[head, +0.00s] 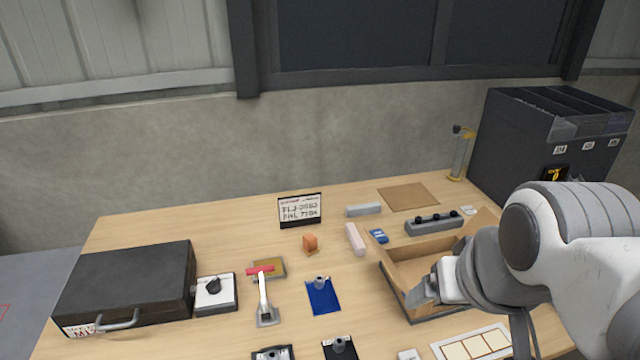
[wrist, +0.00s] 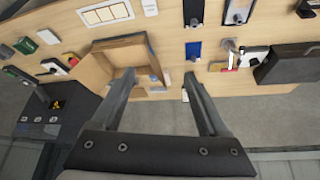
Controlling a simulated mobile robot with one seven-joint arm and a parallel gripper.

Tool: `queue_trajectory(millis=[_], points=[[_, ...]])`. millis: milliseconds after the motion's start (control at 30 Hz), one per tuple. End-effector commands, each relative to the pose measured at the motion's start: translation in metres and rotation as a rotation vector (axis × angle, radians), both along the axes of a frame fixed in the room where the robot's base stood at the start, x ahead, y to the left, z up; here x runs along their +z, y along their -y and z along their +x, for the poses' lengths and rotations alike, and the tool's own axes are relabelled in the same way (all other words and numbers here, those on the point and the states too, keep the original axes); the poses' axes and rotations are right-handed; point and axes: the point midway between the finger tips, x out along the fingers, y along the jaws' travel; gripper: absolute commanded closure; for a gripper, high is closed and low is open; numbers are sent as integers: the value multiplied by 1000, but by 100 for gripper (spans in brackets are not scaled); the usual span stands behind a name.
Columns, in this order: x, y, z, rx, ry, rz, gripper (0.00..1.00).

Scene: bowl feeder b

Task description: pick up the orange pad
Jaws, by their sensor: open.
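The orange pad (head: 310,242) is a small upright orange block on the wooden table, near the middle in the head view. It stands in front of the lettered sign and left of a pale pink bar. I cannot make it out in the wrist view, where a finger may hide it. My gripper (head: 420,292) is to the right of the pad, over the open wooden box, and apart from the pad. In the wrist view my gripper (wrist: 160,78) has its two fingers spread wide with nothing between the tips.
The open wooden box (head: 398,296) lies under my gripper. The pink bar (head: 355,238) and a blue packet (head: 378,236) lie between it and the pad. The sign (head: 300,210) stands behind the pad. A red-handled clamp (head: 264,296) and a blue mat (head: 323,298) are in front.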

Motion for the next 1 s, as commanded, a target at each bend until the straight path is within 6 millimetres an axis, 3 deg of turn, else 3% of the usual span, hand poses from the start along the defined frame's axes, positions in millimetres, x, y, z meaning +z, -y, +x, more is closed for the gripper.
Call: queue_trajectory(millis=[167, 567, 1000], points=[[13, -4, 23, -32, -27, 6, 22], [46, -28, 117, -178, -96, 19, 22], [39, -78, 226, -359, -138, 25, 22]])
